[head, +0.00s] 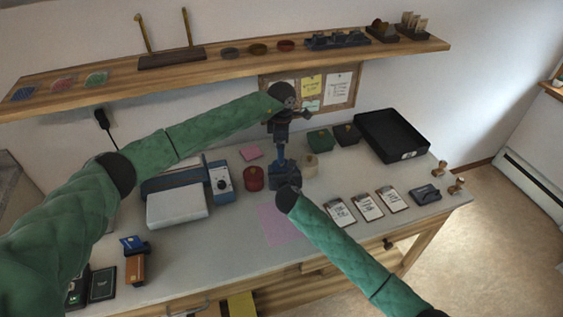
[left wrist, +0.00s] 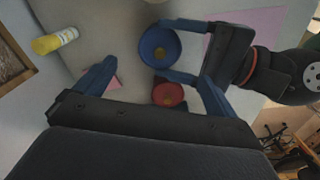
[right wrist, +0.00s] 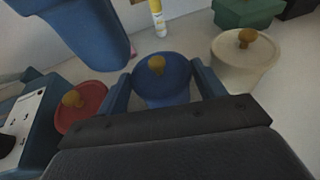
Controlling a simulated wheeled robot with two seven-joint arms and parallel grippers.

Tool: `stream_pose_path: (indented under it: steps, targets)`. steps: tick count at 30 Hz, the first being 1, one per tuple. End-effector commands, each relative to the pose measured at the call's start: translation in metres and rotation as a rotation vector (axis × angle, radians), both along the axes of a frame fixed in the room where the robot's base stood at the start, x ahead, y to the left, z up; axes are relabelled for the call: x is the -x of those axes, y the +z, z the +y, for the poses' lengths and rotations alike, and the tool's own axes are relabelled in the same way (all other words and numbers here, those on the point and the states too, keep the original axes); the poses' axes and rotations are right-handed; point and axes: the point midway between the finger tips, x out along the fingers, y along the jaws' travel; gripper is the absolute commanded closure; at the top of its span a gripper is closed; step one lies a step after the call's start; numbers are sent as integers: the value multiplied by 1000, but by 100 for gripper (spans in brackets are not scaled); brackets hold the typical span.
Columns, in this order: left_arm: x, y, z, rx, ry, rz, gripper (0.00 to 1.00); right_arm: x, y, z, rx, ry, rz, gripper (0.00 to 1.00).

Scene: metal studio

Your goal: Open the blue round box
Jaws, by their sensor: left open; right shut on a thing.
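The blue round box (right wrist: 162,84) has a blue lid with a brown knob, and the lid sits on it. It stands upright on the workbench; the left wrist view shows it from above (left wrist: 158,46). My right gripper (head: 285,177) is shut on the box, with one finger on each side of its body in the right wrist view. My left gripper (head: 281,160) is open and empty above the box, pointing down. Its fingers are apart in the left wrist view (left wrist: 157,73). In the head view the grippers mostly hide the box.
A red round box (head: 253,178) stands close on the left, and a cream one (head: 310,165) on the right. A green box (head: 320,140) and a black tray (head: 393,136) are behind to the right. A white-topped blue device (head: 178,205) is left. A shelf (head: 225,65) hangs above.

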Motion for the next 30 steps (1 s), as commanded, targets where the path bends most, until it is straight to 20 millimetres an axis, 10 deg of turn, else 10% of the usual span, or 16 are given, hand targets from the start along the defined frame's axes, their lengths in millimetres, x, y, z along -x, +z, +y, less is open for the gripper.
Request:
stream_pose_path:
  steps: [15,30]
  targets:
    - [0,-1,0,1,502,-2,5,0,0,0,0,0,0,72]
    - [0,-34,-1,1,549,0,5,0,0,0,0,0,0,72]
